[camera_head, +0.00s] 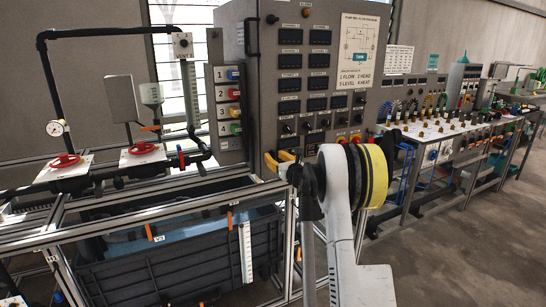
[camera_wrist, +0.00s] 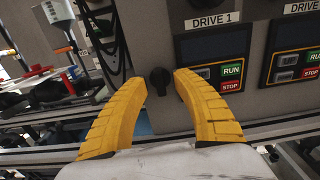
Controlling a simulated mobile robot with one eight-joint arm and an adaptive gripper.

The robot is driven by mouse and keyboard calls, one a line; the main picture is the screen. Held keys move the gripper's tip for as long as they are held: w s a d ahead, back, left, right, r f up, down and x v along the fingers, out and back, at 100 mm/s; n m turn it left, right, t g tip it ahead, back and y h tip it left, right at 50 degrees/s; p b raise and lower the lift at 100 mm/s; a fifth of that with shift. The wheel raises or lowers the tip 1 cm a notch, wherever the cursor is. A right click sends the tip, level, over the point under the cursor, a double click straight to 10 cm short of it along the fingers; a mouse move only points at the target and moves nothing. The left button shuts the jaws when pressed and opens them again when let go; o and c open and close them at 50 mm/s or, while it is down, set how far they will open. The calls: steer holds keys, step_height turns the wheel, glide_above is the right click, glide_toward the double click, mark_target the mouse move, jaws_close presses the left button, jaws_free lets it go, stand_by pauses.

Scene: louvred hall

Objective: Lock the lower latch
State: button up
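The lower latch (camera_wrist: 159,80) is a small black knob with a short tab on the grey cabinet face (camera_wrist: 205,107), left of the DRIVE 1 panel. Its tab looks roughly upright in the wrist view. My gripper (camera_wrist: 150,78) is open, its two yellow fingers spread on either side of the latch, apart from it. In the head view my gripper (camera_head: 279,160) is at the lower left corner of the cabinet (camera_head: 262,100) and the lower latch is hidden there. A similar black knob (camera_head: 271,19), the upper one, sits near the cabinet's top left.
DRIVE 1 keypad (camera_wrist: 214,62) is close right of my right finger. A metal rail (camera_wrist: 250,128) runs below the cabinet. Left stand pipes with red valves (camera_head: 65,161) over a dark tank (camera_head: 180,255). A long bench (camera_head: 440,135) extends right; floor beyond it is open.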

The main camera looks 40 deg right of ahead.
steer(key=v, duration=0.7)
steer(key=shift+b, duration=0.3)
steer(key=shift+s, duration=0.1)
